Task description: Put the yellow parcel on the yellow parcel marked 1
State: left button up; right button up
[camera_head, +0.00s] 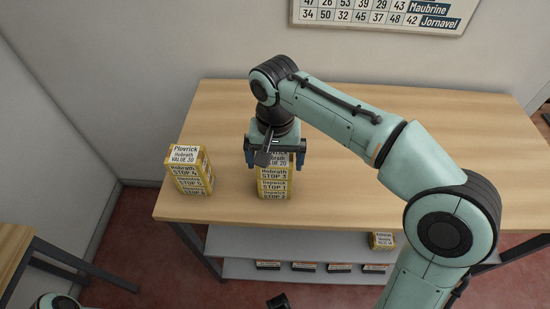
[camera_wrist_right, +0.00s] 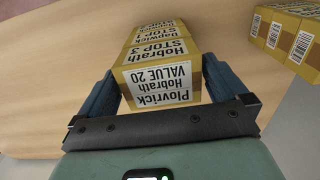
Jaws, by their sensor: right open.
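A stack of yellow parcels (camera_head: 274,187) stands on the counter. Its upper parcel (camera_wrist_right: 158,80) reads Hobrath, STOP 3 on the side and VALUE 20 on top. Below it is a yellow parcel marked Dapwick, STOP 1 (camera_head: 273,190). My right gripper (camera_head: 275,160) points down over this stack. In the right wrist view its blue fingers (camera_wrist_right: 158,85) are open, one on each side of the upper parcel; whether they touch it I cannot tell. A dark piece at the bottom edge of the head view may be my left gripper (camera_head: 278,301); its jaws are unclear.
Another yellow stack (camera_head: 190,170), marked STOP 4 and STOP 5, stands to the left; its top reads VALUE 30. A small yellow parcel (camera_head: 382,241) lies on the grey lower shelf (camera_head: 340,246). The wooden counter (camera_head: 350,190) is clear to the right. A numbered board (camera_head: 385,12) hangs behind.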

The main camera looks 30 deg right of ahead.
aim_at(275, 158)
notch_tip(275, 158, up, 12)
jog(key=p, duration=0.3)
jog(key=shift+f+p, duration=0.15)
jog(key=shift+p, duration=0.15)
